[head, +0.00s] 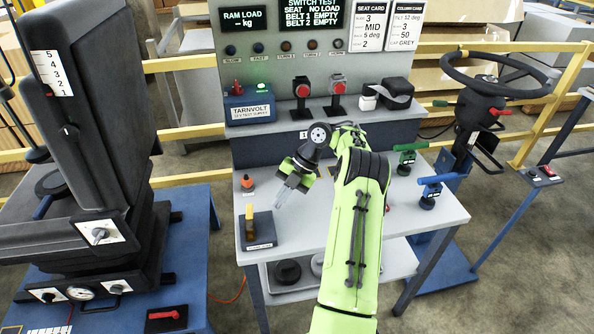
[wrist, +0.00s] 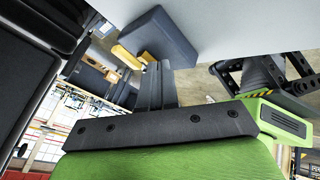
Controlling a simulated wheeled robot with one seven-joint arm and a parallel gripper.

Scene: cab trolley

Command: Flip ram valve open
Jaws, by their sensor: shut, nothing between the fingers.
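A dark block (head: 258,231) with a yellow lever (head: 250,212) stands at the front left of the grey trolley top. It fits the ram valve, but its label is too small to read. The lever points up in the head view. In the wrist view the block (wrist: 160,36) and the yellow lever (wrist: 128,54) show just beyond the fingers. My gripper (head: 281,203) is shut and empty, to the right of the lever and apart from it in the head view. Its fingers (wrist: 156,78) overlap part of the block in the wrist view; contact cannot be told.
An orange knob (head: 247,183) stands behind the block. Green (head: 406,158) and blue (head: 430,189) handled clamps are at the right of the trolley. A black seat (head: 90,130) on a blue base is at the left. The trolley top (head: 280,237) is bare right of the block.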

